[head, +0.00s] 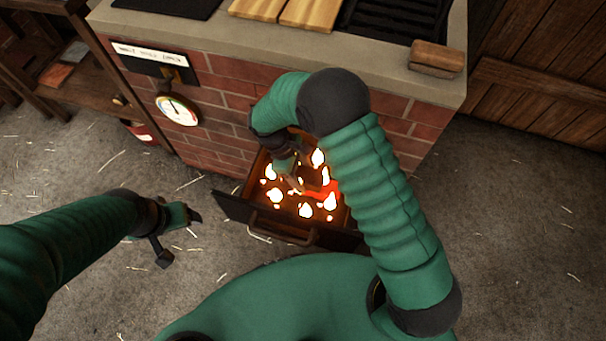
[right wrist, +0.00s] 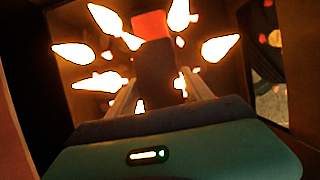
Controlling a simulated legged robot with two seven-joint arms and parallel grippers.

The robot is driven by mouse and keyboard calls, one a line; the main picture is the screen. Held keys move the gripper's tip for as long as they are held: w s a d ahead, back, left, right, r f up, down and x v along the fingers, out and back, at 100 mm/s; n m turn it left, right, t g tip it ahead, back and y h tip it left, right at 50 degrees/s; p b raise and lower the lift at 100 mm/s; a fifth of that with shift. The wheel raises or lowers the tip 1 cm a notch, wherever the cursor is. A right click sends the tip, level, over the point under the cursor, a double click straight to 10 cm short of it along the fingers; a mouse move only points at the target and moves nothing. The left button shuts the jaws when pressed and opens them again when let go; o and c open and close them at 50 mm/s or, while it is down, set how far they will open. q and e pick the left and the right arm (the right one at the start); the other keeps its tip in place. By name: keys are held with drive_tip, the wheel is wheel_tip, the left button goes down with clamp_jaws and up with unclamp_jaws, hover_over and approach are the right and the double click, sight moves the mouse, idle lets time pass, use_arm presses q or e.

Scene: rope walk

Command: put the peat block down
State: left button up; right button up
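The peat block (right wrist: 155,68) is a dark brown block with a glowing red far end. It sits between the two pale fingers of my right gripper (right wrist: 158,88), which look closed against its sides. In the head view my right gripper (head: 297,181) reaches down into the open fire drawer (head: 283,227), among flames and a glowing red bed (head: 322,189). Whether the block touches the bed is unclear. My left gripper (head: 193,215) hangs above the floor left of the drawer, away from the block; its fingers are too small to read.
The brick stove (head: 232,100) has a gauge (head: 178,110) on its front. Brown blocks (head: 436,57) lie on the right of its stone top, with wooden boards (head: 311,12) farther left. A wooden shelf (head: 93,90) stands at left. The straw-strewn floor (head: 520,230) is clear at right.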

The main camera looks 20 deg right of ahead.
sight(312, 177)
drive_tip(key=shift+o, duration=1.2)
drive_tip(key=shift+d, duration=0.15)
drive_tip(key=shift+r, duration=0.2)
drive_tip(key=p+v, duration=0.4)
drive_tip(key=v, duration=0.6)
drive_tip(key=shift+w+a+r+p, duration=0.2)
drive_tip(key=shift+a+r+p, duration=0.1)
drive_tip(key=shift+p, duration=0.1)
drive_tip(key=shift+w+a+r, duration=0.1)
drive_tip(key=shift+a+r, duration=0.05)
drive_tip(key=shift+r, duration=0.35)
drive_tip(key=s+d+r+m+t+y, duration=0.3)
drive_tip(key=s+d+r+m+t, duration=0.2)
drive_tip(key=s+d+m, duration=0.5)
drive_tip(key=shift+s+d+r+m+y, duration=0.35)
drive_tip(key=shift+s+r+m, duration=0.35)
drive_tip(key=shift+s, duration=0.35)
